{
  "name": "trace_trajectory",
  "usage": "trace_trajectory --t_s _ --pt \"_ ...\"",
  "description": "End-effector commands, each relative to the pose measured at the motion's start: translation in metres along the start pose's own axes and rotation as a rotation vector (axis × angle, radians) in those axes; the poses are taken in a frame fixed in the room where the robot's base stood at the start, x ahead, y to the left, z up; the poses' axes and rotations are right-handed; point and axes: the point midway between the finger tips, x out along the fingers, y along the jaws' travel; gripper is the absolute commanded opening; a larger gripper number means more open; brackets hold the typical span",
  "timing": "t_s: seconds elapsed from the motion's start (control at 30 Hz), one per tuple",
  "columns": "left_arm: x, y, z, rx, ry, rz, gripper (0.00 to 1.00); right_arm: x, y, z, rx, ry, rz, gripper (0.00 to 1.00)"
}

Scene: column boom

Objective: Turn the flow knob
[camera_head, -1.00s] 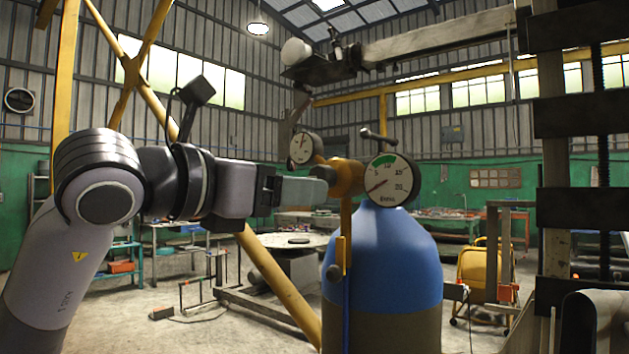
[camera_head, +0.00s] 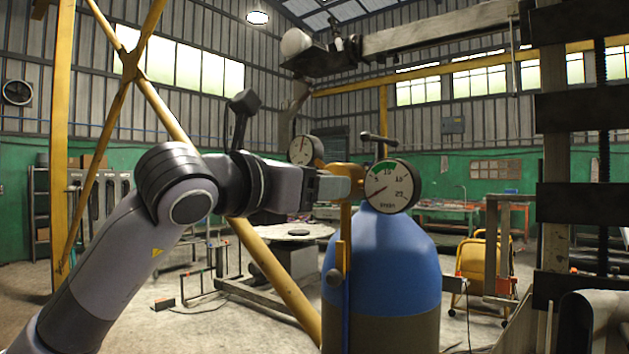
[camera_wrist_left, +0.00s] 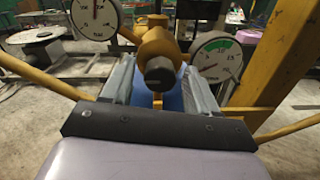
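The flow knob is a dark round end (camera_wrist_left: 160,72) on the yellow regulator (camera_wrist_left: 157,42) in the left wrist view. The regulator sits on top of a blue gas cylinder (camera_head: 385,260), with a large dial gauge (camera_head: 392,187) and a smaller one (camera_head: 303,150). My left gripper (camera_head: 340,186) reaches the regulator from the left. In the left wrist view its two pale fingers (camera_wrist_left: 158,64) stand apart, one on each side of the knob, with narrow gaps showing. In the head view the fingers hide the knob. My right gripper is not in view.
A yellow diagonal brace (camera_head: 275,285) runs down behind my left arm. A dark column (camera_head: 570,170) stands close on the right, with a boom (camera_head: 440,38) overhead. A round table (camera_head: 290,234) and benches stand farther back.

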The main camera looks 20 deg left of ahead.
Motion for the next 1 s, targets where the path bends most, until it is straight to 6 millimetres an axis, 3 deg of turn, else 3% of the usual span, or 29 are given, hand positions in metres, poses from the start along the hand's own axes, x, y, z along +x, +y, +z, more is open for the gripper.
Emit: trace_trajectory --t_s 0.03,0.13,0.17,0.57,1.0 --pt "0.0 0.0 0.0 0.0 0.0 0.0 0.42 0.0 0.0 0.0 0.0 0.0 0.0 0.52" --pt "0.0 0.0 0.0 0.0 0.0 0.0 0.09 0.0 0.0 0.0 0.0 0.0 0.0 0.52" --pt "0.0 0.0 0.0 0.0 0.0 0.0 0.05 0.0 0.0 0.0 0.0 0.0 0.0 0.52" --pt "-0.001 0.0 -0.001 0.063 0.0 -0.001 0.05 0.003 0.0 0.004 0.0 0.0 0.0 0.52" --pt "-0.001 -0.001 -0.001 0.413 0.008 -0.001 0.05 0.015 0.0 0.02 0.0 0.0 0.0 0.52"
